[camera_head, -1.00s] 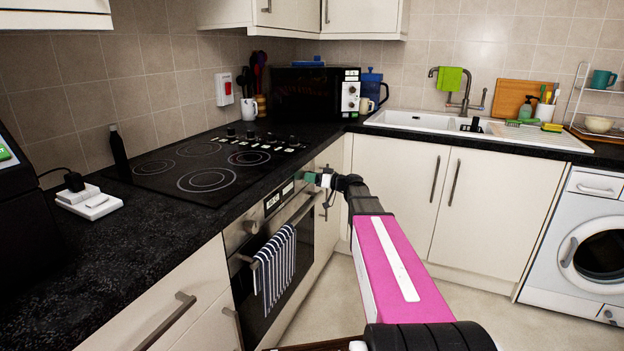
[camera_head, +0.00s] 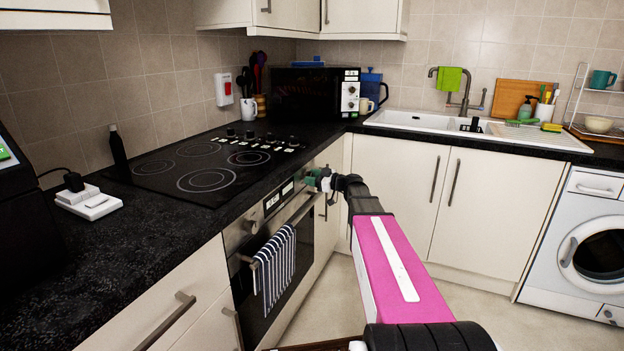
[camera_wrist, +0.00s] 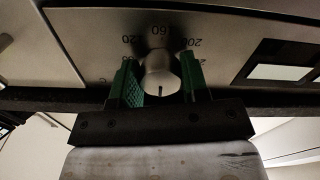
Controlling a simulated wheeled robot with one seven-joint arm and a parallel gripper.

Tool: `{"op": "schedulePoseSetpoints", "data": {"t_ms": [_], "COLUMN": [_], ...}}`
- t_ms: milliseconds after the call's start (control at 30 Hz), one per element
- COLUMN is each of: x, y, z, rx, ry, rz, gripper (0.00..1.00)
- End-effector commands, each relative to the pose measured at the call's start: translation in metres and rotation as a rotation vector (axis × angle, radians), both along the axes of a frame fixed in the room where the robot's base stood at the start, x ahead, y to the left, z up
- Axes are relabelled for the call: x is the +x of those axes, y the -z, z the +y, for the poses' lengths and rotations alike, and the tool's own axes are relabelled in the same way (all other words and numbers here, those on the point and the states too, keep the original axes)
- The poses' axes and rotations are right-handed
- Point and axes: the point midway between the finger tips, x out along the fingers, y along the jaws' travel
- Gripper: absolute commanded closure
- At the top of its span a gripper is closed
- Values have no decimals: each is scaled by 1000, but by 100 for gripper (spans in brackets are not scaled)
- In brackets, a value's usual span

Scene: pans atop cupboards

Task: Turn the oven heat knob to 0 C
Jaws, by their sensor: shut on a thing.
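The oven heat knob (camera_wrist: 160,75) is a silvery round knob on the oven's brushed metal panel, in the middle of the wrist view. A short dark mark on it points to the bottom of the picture. Printed numbers such as 120, 160 and 200 show around it; the lower part of the scale is hidden. My gripper (camera_wrist: 160,82) has green fingers on both sides of the knob and is shut on it. In the head view, my gripper (camera_head: 318,179) is at the right end of the oven's (camera_head: 312,235) control panel and hides the knob.
A striped towel (camera_head: 274,268) hangs on the oven door handle. The black hob (camera_head: 175,172) and worktop are above the oven. White cupboards (camera_head: 400,195) stand to the right, with a washing machine (camera_head: 590,245) farther right. Open floor lies in front of the cupboards.

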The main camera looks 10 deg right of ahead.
Motion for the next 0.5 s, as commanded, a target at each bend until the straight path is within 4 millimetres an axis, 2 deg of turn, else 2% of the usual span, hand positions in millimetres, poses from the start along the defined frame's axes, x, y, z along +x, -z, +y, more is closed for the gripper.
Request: {"op": "schedulePoseSetpoints", "data": {"t_ms": [367,400,467,500], "x": [-2,-2,-2,-1], "y": [2,2,1,1], "z": [0,0,0,0], "rx": [-8,-7,-7,-6], "ry": [-2,-2,-1,-1], "rz": [-2,-2,-3,-2], "gripper": [82,52,33,33]}}
